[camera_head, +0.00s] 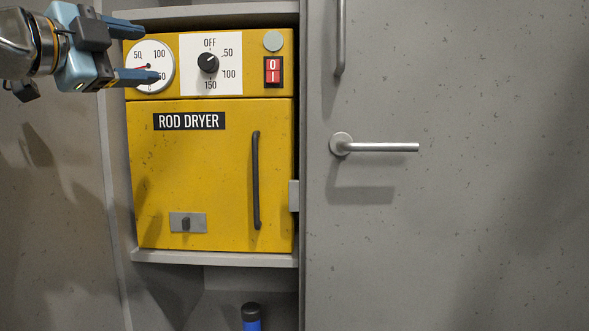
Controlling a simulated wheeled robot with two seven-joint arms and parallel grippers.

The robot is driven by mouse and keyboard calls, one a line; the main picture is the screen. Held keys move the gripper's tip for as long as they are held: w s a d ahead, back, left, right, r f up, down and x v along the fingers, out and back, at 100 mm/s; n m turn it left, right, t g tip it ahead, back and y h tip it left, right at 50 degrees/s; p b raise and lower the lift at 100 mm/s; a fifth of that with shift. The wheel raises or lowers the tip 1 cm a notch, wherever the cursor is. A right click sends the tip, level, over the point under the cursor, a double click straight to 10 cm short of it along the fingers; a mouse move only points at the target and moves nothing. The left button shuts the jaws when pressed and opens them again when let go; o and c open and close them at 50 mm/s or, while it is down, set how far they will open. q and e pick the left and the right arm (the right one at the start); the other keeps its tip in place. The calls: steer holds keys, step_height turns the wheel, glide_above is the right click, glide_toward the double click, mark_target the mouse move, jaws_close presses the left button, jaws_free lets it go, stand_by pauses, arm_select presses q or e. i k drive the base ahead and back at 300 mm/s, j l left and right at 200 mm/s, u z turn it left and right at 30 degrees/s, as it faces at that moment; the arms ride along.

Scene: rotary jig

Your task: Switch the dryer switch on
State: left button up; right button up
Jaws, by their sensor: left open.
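The yellow rod dryer (215,170) stands in a grey recess left of centre. Its switch (273,71) is a red rocker in a black frame, marked 0 above and I below, at the right of the top panel. I cannot tell which side is pressed. A black dial knob (208,63) with OFF at the top sits left of it. My left gripper (150,53) comes in from the upper left. It is open and empty, its fingers in front of the round gauge (160,55), partly hiding it. It is apart from the switch. My right gripper is not in view.
The dryer door has a black vertical handle (256,180) and a small latch (187,223). A grey round button (273,41) is above the switch. A grey door with a silver lever handle (383,147) fills the right. A blue, black-capped object (251,317) is below.

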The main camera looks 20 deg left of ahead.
mark_target(272, 65)
steer(key=k+l, duration=0.35)
steer(key=l, duration=0.15)
steer(key=k+l, duration=0.4)
steer(key=l, duration=0.1)
